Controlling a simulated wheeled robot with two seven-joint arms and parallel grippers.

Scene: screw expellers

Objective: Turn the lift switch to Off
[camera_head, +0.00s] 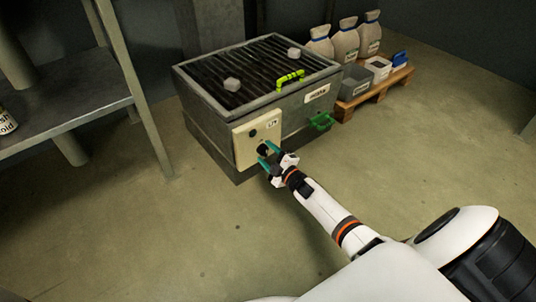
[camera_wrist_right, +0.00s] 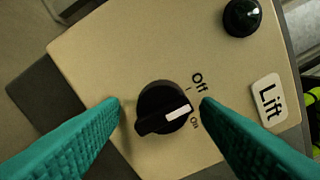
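The lift switch is a black rotary knob (camera_wrist_right: 163,107) on a beige control panel (camera_wrist_right: 95,60). Its white pointer line faces right, between the "Off" and "On" labels and nearer "On". In the head view the knob (camera_head: 263,149) is partly hidden by my right gripper (camera_head: 267,152), at the panel on the front of the grey machine. In the right wrist view the two teal fingers of the right gripper (camera_wrist_right: 160,103) are spread, one on each side of the knob, with visible gaps. My left gripper is not in view.
A dark round lamp or button (camera_wrist_right: 242,17) and a "Lift" label (camera_wrist_right: 269,100) are on the panel. The machine's slatted top (camera_head: 255,75) has a lime-green handle (camera_head: 290,77). A pallet (camera_head: 375,90) with sacks and bins stands behind right; a metal shelf (camera_head: 75,105) stands left. The floor in front is clear.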

